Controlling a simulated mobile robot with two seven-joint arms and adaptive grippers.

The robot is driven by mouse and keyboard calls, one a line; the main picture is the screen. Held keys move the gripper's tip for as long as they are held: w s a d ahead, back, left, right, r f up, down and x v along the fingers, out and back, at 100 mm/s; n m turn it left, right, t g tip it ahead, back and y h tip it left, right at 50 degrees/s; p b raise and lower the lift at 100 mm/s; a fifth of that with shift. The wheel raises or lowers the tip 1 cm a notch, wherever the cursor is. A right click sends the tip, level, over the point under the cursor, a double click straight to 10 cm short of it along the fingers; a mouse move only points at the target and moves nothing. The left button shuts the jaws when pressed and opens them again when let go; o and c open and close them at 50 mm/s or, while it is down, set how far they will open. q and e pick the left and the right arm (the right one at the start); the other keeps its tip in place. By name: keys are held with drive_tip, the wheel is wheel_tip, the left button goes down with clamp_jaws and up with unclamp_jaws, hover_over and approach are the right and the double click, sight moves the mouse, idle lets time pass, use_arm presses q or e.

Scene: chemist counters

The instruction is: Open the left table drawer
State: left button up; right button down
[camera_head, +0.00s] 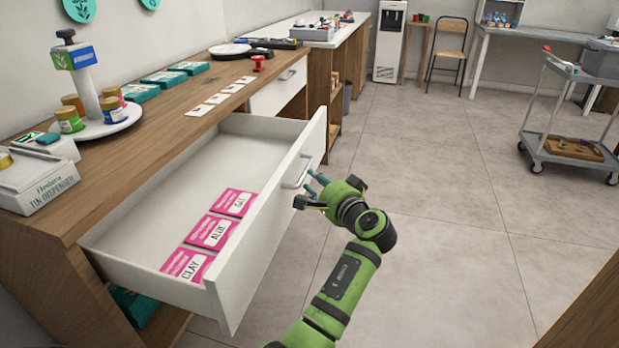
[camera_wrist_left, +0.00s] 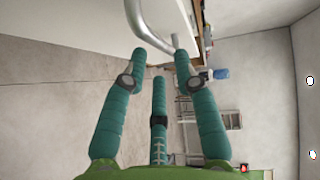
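The left table drawer (camera_head: 268,222) is a white drawer in the wooden counter, pulled far out. Inside lie pink cards (camera_head: 211,232) with white labels, including "CLAY" and "ALUE". Its silver bar handle (camera_head: 297,173) is on the front panel and shows large at the top of the left wrist view (camera_wrist_left: 145,27). My left gripper (camera_head: 308,190), with teal fingers, is at the outer side of the handle. In the left wrist view its fingers (camera_wrist_left: 159,62) are spread apart, with the handle by their tips; I cannot tell whether they touch. My right gripper is not in view.
A second white drawer (camera_head: 279,90) farther along is shut. The counter top (camera_head: 170,115) holds a round stand with jars, a tin dispenser (camera_head: 36,180), teal boxes and white cards. A grey cart (camera_head: 570,125) stands at the right. The floor (camera_head: 440,190) between is clear.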

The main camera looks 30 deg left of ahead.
use_arm(q)
drive_tip(key=shift+v, duration=1.55)
